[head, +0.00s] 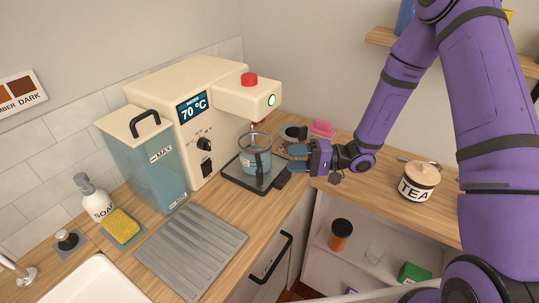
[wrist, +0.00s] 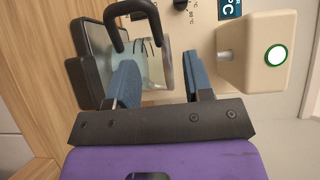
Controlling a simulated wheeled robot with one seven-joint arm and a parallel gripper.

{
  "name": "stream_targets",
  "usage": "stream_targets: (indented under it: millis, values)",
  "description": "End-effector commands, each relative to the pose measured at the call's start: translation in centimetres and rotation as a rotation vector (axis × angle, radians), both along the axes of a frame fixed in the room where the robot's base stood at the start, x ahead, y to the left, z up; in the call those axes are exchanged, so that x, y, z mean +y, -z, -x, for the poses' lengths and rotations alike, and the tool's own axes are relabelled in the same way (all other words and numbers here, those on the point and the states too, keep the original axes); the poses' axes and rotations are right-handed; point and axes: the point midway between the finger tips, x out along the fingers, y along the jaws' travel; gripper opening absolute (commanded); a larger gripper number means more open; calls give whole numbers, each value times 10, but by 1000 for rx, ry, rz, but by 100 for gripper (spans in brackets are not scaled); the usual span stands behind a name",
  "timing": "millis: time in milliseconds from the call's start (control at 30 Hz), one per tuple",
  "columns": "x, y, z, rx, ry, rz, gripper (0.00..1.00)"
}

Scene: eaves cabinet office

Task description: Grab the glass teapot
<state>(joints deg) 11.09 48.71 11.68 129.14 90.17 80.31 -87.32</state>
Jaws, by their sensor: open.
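The glass teapot (head: 250,157) stands upright on the dark drip tray under the spout of the cream water dispenser. It is clear, with bluish contents and a black handle. In the wrist view the teapot (wrist: 152,72) lies ahead of the fingers, and its black handle (wrist: 128,10) shows at the top. My gripper (head: 292,158) is open and empty, just right of the teapot in the head view. In the wrist view my gripper (wrist: 160,78) has its blue fingers spread, the left one overlapping the glass. I cannot tell whether a finger touches it.
The dispenser (head: 211,112) with its overhanging spout head stands close above the teapot. A drip tray (head: 243,180) lies under it. A pink item (head: 322,129) is behind my gripper and a TEA jar (head: 418,181) to the right. An open cabinet is below. A ribbed mat (head: 190,250) is bare.

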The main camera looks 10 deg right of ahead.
Motion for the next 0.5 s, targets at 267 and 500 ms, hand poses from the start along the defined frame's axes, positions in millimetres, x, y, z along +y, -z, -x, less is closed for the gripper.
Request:
stream_targets:
  millis: [267, 500]
  values:
    - [19, 9, -5, -2, 27, -18, 47]
    - [51, 9, -8, -2, 27, -17, 47]
